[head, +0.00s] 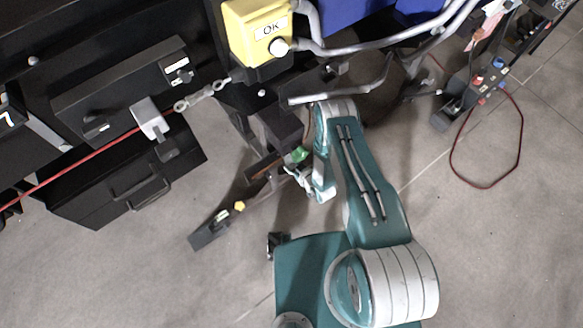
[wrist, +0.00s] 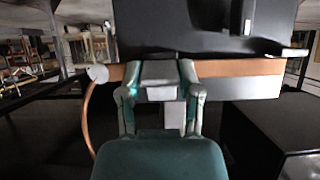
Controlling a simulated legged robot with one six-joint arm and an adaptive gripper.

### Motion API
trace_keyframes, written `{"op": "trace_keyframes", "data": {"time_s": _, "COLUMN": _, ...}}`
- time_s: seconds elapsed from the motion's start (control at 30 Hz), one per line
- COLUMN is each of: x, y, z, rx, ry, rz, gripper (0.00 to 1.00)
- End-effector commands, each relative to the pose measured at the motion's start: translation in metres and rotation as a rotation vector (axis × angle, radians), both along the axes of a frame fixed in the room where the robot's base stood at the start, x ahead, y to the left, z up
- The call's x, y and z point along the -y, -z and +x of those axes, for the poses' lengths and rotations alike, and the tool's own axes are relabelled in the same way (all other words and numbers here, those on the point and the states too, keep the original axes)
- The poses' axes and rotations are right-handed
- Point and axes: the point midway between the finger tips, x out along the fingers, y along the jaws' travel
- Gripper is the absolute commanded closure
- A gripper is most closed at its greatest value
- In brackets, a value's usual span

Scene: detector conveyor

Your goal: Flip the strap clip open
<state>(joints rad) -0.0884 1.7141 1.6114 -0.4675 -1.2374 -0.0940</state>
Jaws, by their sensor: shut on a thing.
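In the wrist view, the fingers of my gripper (wrist: 159,72) stand on both sides of a grey, block-like piece, which appears to be the strap clip (wrist: 161,93). It sits at an orange-brown strap or bar (wrist: 240,67) that runs across the picture. My gripper is shut on this piece. A smaller pale block (wrist: 174,117) shows just below it, between the fingers. In the head view, my gripper (head: 298,173) is low beside the dark frame of the machine, near a green part (head: 299,154). The clip is too small to make out there.
A yellow OK button box (head: 257,32) and a grey tube rail (head: 375,47) are above in the head view. A black case (head: 125,190) is at left, with a red line (head: 65,172) above it. A red cable (head: 518,150) lies on open floor at right.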

Motion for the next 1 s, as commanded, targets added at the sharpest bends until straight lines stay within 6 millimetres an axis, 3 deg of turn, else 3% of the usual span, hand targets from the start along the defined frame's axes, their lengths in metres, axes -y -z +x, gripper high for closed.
{"op": "trace_keyframes", "data": {"time_s": 0.4, "x": 0.001, "y": -0.017, "z": 0.000, "rx": -0.203, "ry": 0.000, "rz": -0.140, "gripper": 1.00}}
{"op": "trace_keyframes", "data": {"time_s": 1.0, "x": 0.001, "y": -0.020, "z": 0.000, "rx": -0.255, "ry": -0.001, "rz": -0.176, "gripper": 1.00}}
